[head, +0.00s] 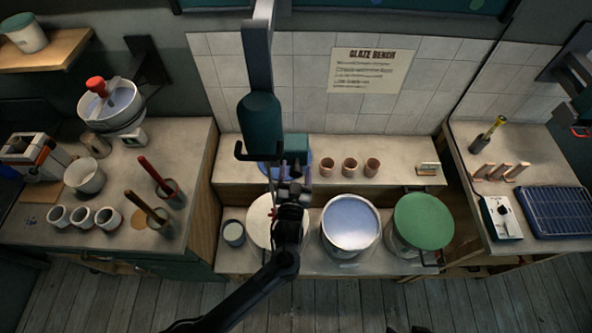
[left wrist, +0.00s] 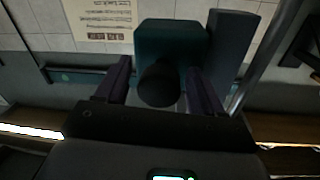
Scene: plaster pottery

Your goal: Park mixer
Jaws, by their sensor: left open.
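The mixer (head: 262,122) has a teal rounded body on a black upright at the back middle, with dark hooked bars at its lower end. A teal block (head: 296,146) shows beside its lower part. My left gripper (head: 290,170) is in front of the mixer's lower part, above the white bucket. In the left wrist view, its purple fingers (left wrist: 160,88) are apart, one on each side of a dark round knob (left wrist: 158,84) in front of a teal block (left wrist: 172,42). I cannot tell whether they touch it.
A white bucket (head: 262,232), a bucket of pale blue glaze (head: 350,226) and a green-lidded bucket (head: 423,220) stand in a row. Several small clay cups (head: 349,167) stand on the ledge behind. The left bench (head: 125,190) is crowded; the right bench holds a blue-black panel (head: 556,211).

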